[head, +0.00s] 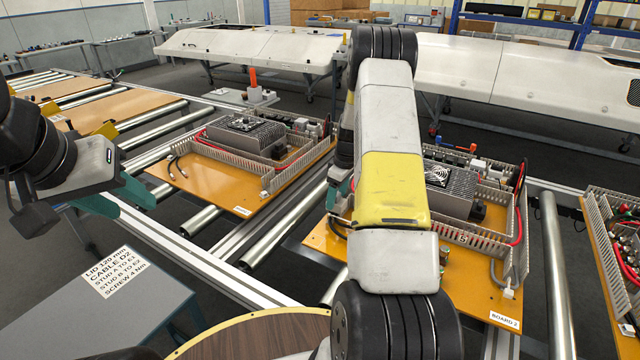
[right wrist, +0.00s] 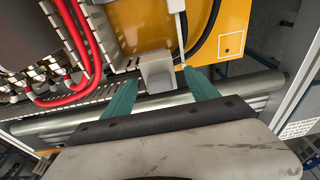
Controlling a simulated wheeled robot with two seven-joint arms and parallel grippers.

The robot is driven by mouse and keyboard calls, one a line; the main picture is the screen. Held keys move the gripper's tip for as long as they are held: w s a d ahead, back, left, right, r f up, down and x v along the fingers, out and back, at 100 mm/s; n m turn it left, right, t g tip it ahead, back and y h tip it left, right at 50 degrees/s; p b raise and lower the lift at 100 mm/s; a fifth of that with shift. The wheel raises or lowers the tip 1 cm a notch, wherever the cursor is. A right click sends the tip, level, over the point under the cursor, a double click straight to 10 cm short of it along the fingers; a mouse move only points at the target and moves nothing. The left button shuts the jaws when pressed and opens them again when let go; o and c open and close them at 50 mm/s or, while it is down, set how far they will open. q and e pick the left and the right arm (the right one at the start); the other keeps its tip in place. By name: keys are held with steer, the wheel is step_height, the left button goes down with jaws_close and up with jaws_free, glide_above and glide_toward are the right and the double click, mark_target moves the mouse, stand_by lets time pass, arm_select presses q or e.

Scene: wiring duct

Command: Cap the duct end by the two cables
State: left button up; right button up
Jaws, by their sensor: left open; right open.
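In the right wrist view, a slotted grey duct (right wrist: 106,45) with red cables runs to the orange board's edge. A small grey block (right wrist: 157,72), perhaps the end cap, is by its end; I cannot tell whether it is seated. A white-tipped cable (right wrist: 182,35) and a black cable (right wrist: 208,35) lie beside it. My right gripper (right wrist: 165,95) is open, a finger on each side of the block, apparently not gripping it. In the head view my right arm hides much of this area; the right gripper (head: 338,195) shows partly. My left gripper (head: 128,196) is open and empty at the left.
Board 2 (head: 468,288) and another board (head: 205,178) with ducts rest on the roller conveyor (head: 275,238). A grey table with a printed sign (head: 116,272) stands front left. A round wooden top (head: 250,340) is at the front. More boards lie left and right.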

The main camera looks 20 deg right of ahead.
steer(key=shift+s+d+r, duration=0.15)
steer(key=shift+r, duration=1.15)
steer(key=shift+s+d+r, duration=0.1)
steer(key=shift+s+r, duration=0.05)
steer(key=shift+r, duration=1.1)
steer(key=shift+s+d+r, duration=0.15)
steer(key=shift+r, duration=1.15)
step_height(320, 180, up, 11)
steer(key=m, duration=0.2)
glide_above(340, 202)
steer(key=s+a, duration=0.3)
steer(key=a, duration=0.2)
steer(key=s+a+r+m+t, duration=0.2)
steer(key=s+a+r, duration=0.4)
steer(key=s+r, duration=0.35)
steer(key=s+a+r+m+t, duration=0.1)
steer(key=s+a+r+m, duration=0.1)
steer(key=s, duration=0.7)
steer(key=s+a+r+m+t+y, duration=0.1)
steer(key=s+a, duration=0.4)
steer(key=s, duration=0.5)
steer(key=shift+s+a+r+m+t, duration=0.15)
steer(key=shift+r+m+t, duration=0.25)
steer(key=shift+r, duration=0.3)
